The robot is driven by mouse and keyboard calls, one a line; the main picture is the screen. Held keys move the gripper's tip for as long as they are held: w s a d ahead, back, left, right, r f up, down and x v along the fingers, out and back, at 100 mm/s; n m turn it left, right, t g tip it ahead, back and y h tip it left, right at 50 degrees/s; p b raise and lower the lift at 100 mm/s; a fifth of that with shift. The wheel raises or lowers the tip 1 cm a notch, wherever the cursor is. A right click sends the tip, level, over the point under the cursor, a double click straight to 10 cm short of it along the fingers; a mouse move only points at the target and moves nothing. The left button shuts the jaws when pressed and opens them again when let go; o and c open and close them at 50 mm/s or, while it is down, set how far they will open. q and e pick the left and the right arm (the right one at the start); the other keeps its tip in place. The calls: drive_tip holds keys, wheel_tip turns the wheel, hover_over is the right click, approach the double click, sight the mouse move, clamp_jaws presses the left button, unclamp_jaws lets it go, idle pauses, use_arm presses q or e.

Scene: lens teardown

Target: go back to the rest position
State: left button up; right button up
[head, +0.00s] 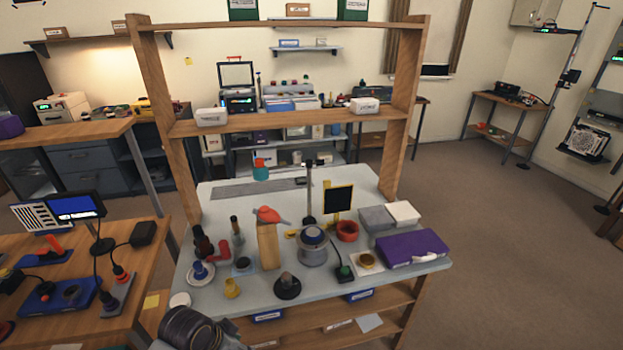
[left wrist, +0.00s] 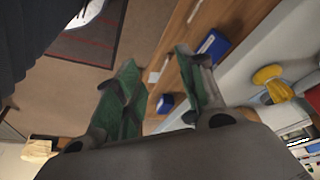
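In the left wrist view my left gripper (left wrist: 158,60) has its two green-padded fingers spread apart with nothing between them. Past the fingers the bench's wooden lower shelf and the floor show, so the gripper is out by the bench's front edge. In the head view a dark, ribbed rounded arm part of mine shows at the bottom left, in front of the workbench (head: 330,283); the fingers cannot be made out there. My right gripper is in neither view.
A lens-like cylinder (head: 313,250), a wooden block (head: 268,246) and a purple box (head: 412,249) crowd the bench.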

use_arm(q)
drive_tip(key=shift+s+a+r+n+y, duration=0.85)
drive_tip(key=shift+s+a+n, duration=0.95)
drive_tip(key=shift+s+n, duration=1.1)
wheel_tip(320, 180, down, 33)
drive_tip(key=s, duration=0.3)
drive_tip(key=s+a+f+g, duration=0.1)
drive_tip(key=s+a+f, duration=0.1)
drive_tip(key=s+f, duration=0.8)
drive_tip(key=s+a+f+g, duration=0.1)
drive_tip(key=s+a+f, duration=0.1)
drive_tip(key=s+f, duration=0.8)
drive_tip(key=shift+s+a+m, duration=0.25)
drive_tip(key=shift+s+m, duration=0.15)
drive_tip(key=shift+s, duration=0.65)
